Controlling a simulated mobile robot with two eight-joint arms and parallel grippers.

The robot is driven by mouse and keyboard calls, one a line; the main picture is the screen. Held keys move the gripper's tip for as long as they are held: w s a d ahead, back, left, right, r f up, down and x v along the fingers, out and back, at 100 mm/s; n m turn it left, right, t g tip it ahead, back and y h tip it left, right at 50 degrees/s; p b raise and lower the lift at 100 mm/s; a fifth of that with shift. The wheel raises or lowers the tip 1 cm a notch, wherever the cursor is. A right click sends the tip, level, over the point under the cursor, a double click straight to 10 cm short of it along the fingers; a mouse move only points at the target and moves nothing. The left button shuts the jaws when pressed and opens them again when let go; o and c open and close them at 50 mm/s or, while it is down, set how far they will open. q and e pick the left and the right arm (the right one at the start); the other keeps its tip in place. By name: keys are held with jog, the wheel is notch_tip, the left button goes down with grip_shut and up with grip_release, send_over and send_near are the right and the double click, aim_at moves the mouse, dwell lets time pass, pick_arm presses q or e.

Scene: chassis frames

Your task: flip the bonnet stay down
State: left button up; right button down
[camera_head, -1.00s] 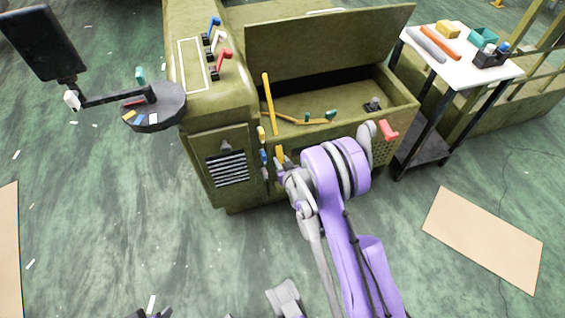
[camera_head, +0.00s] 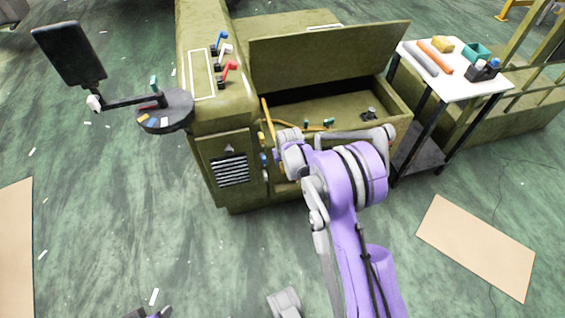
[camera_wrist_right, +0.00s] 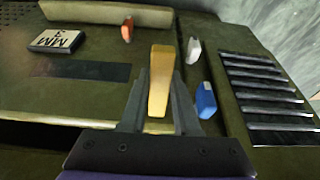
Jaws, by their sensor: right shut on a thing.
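A thin yellow rod (camera_head: 266,115), which looks like the bonnet stay, stands at the left of the open bay on the green chassis. The raised bonnet panel (camera_head: 320,60) is behind it. My right gripper (camera_wrist_right: 158,95) is shut on a yellow bar (camera_wrist_right: 160,65) at the chassis front in the right wrist view. I cannot tell whether that bar is part of the rod. In the head view my right wrist hides the fingers and the front of the bay. A small dark and purple part at the bottom edge looks like my left gripper (camera_head: 150,313); its jaws do not show.
Blue (camera_wrist_right: 206,100), white (camera_wrist_right: 194,50) and orange (camera_wrist_right: 127,30) knobs sit near the held bar, beside a louvred vent (camera_wrist_right: 262,95). A white-topped cart (camera_head: 455,75) stands right of the chassis. A dark screen (camera_head: 68,55) is at left.

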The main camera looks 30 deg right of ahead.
jog(key=shift+r+g+y, duration=0.3)
jog(key=shift+r+g, duration=0.35)
jog(key=shift+g, duration=0.45)
jog(key=c, duration=0.6)
grip_release()
jog(key=shift+c, duration=0.2)
jog(key=shift+r, duration=0.1)
notch_tip(320, 180, up, 11)
jog(key=s+p, duration=0.1)
jog(key=p, duration=0.1)
jog(key=shift+s+a+f, duration=0.2)
jog(key=shift+s, duration=0.1)
